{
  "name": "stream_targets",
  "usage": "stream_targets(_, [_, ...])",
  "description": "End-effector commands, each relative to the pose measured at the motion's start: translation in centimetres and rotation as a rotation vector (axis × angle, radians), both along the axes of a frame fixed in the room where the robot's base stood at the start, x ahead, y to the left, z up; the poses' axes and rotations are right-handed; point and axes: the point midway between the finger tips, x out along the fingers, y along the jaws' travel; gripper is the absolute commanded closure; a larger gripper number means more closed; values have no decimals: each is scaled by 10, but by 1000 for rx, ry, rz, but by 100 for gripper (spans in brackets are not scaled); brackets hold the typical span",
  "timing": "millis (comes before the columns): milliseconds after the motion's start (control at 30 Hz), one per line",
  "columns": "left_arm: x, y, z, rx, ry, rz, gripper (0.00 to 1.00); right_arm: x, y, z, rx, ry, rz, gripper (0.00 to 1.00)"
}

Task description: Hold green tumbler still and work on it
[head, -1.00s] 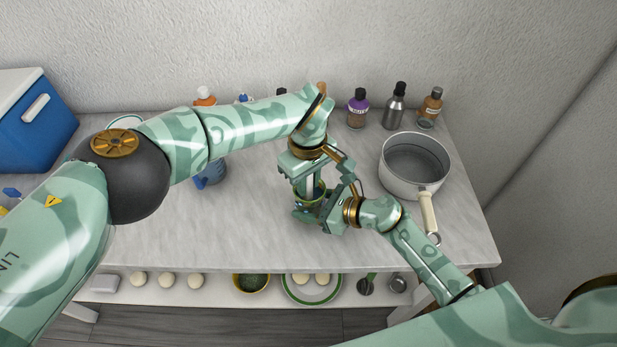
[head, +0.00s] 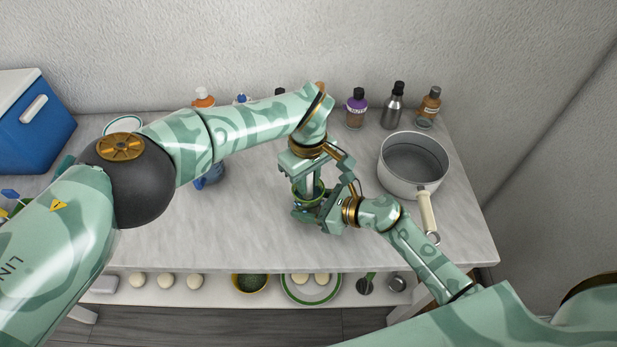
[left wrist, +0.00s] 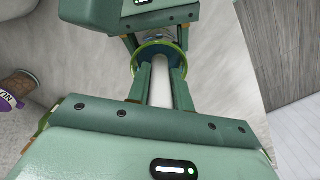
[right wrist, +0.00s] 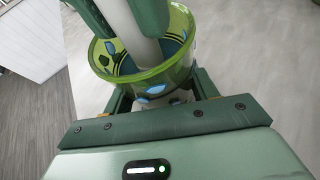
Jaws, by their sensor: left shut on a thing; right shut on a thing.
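The green tumbler (head: 299,190) stands near the table's middle, with both grippers crowding it. It has a green rim and blue and dark patches, seen close in the right wrist view (right wrist: 150,76). My right gripper (head: 318,208) is shut on the tumbler from the right, low on its body. My left gripper (head: 311,176) is above the tumbler, pointing down, shut on a white rod (left wrist: 161,84). The rod's lower end is inside the tumbler, as the right wrist view (right wrist: 148,52) shows. What is at the rod's tip is hidden.
A grey pot (head: 413,165) with a cream handle stands right of the grippers. Several bottles, including a purple-labelled one (head: 356,110), line the back. A blue vessel (head: 210,178) is partly behind my left arm. A blue cooler (head: 35,125) is far left. The front table is clear.

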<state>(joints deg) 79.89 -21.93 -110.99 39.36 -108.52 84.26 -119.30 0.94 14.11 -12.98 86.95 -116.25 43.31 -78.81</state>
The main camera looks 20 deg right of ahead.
Motion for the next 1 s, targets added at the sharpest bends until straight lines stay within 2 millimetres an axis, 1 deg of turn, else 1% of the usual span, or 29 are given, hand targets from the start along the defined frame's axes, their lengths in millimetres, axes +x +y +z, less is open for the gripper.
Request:
stream_targets(167, [1, 0, 8, -1, -1, 0, 100, 0, 0, -1, 0, 2, 1, 71])
stream_targets(1000, [1, 0, 90, -1, -1, 1, 100, 0, 0, -1, 0, 2, 1, 71])
